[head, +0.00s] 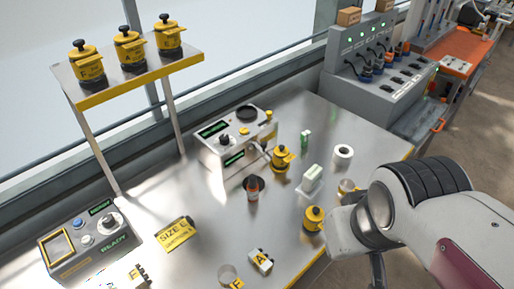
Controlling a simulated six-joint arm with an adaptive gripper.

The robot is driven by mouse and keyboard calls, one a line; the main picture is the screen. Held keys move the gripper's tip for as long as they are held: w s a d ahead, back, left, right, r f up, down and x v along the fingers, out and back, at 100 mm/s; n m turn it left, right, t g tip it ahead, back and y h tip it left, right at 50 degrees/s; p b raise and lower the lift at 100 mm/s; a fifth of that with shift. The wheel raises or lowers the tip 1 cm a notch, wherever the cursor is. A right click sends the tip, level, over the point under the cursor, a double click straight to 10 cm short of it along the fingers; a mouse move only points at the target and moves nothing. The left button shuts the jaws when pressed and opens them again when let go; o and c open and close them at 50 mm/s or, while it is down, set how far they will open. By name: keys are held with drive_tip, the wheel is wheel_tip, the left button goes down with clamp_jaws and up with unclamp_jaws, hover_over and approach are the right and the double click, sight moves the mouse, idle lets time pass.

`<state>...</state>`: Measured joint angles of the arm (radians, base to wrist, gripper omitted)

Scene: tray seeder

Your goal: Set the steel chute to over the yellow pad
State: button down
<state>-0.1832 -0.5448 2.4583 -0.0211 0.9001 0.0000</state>
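A slim pale metal piece (261,151) sticks out from the front right of the central machine (226,150) towards a yellow pot (281,158). It may be the steel chute, but it is too small to be sure. I cannot pick out a yellow pad for certain; a yellow-framed square (57,246) shows on the left console, and a small yellow spot (269,115) on the machine's back right. My arm comes in from the right, its end (347,236) low over the table's right side, beside another yellow pot (314,218). My fingers are not clearly visible.
A raised shelf (125,77) with three yellow pots stands back left. A yellow size sign (175,233), a dark cup (253,188), a white block (311,178) and a white roll (343,154) are on the table. A grey panel unit (375,90) stands back right. The table's centre-left is mostly clear.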

drive_tip(key=w+a+f+n+t+h, duration=0.15)
drive_tip(key=w+a+f+n, duration=0.25)
drive_tip(key=w+a+n, duration=0.5)
drive_tip(key=w+a+f+n+g+h, duration=0.1)
drive_tip(key=w+a+f+n+h, duration=0.3)
drive_tip(key=w+a+n, duration=0.55)
drive_tip(key=w+a+r+n+t, duration=0.1)
drive_tip(key=w+r+n+t, duration=0.1)
drive_tip(key=w+n, duration=0.7)
drive_tip(key=shift+w+a+r+t+y, duration=0.35)
drive_tip(key=shift+w+r+t, duration=0.1)
drive_tip(key=shift+t, duration=0.3)
drive_tip(key=shift+f, duration=0.15)
